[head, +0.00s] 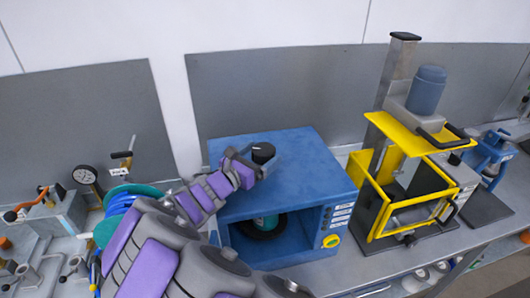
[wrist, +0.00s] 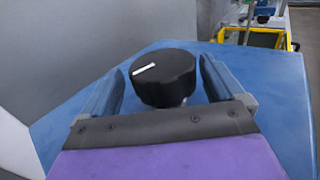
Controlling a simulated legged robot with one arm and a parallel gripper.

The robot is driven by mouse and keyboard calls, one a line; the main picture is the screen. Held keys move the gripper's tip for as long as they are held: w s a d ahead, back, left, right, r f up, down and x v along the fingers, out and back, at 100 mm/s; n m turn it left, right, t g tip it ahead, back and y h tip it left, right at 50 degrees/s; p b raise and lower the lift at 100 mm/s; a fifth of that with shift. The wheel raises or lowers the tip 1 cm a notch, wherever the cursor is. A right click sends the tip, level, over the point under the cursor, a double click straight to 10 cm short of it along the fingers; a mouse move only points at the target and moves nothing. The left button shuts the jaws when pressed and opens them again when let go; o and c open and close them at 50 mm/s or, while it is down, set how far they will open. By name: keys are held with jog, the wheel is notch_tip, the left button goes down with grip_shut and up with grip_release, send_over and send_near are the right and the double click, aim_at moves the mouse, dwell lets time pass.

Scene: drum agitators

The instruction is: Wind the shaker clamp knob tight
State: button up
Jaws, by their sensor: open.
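The clamp knob (head: 263,152) is black and round and stands on top of the blue shaker box (head: 315,178). My gripper (head: 262,160) is open at the knob. A dark cylinder with a teal part sits inside the box's open front, partly hidden by my arm.
A yellow-framed press (head: 400,190) stands right of the shaker on the bench. A gauge (head: 84,175) and valve fittings stand at the left. A grey panel rises behind.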

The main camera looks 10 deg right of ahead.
jog(key=shift+x, duration=1.5)
jog(key=shift+s, duration=0.15)
jog(key=shift+c, duration=0.7)
jog(key=shift+r, duration=0.1)
jog(key=c, duration=0.8)
